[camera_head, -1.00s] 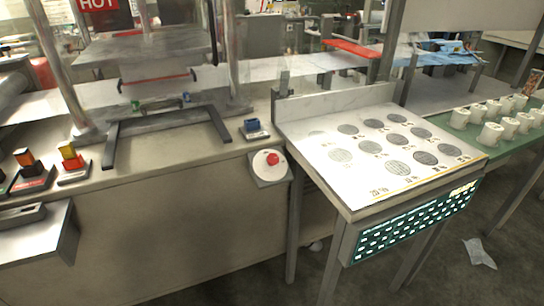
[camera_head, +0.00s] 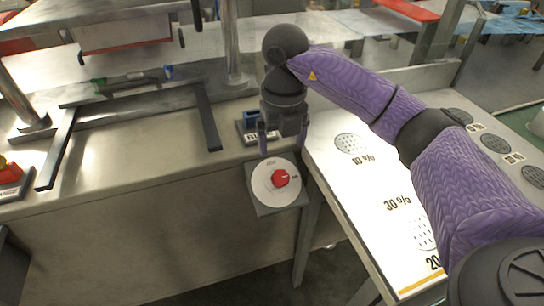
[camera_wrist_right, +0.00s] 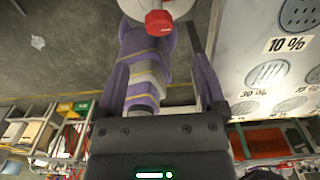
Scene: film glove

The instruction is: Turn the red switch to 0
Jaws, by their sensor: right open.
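The red switch (camera_head: 280,178) is a knob on a white round dial (camera_head: 263,186), on a grey square plate at the bench's front edge. Marks around the dial are too small to read surely. My right gripper (camera_head: 282,146) is open and empty, pointing down just above and behind the dial, apart from the knob. In the right wrist view, the red switch (camera_wrist_right: 158,21) shows at the top, beyond the fingertips and roughly between the two fingers (camera_wrist_right: 160,50). My left gripper is not in view.
A small blue device (camera_head: 247,128) sits on the bench just behind the right gripper. A white panel with round grilles and percent labels (camera_head: 350,190) lies to the right, under my right arm. A black frame (camera_head: 207,118) lies on the bench to the left.

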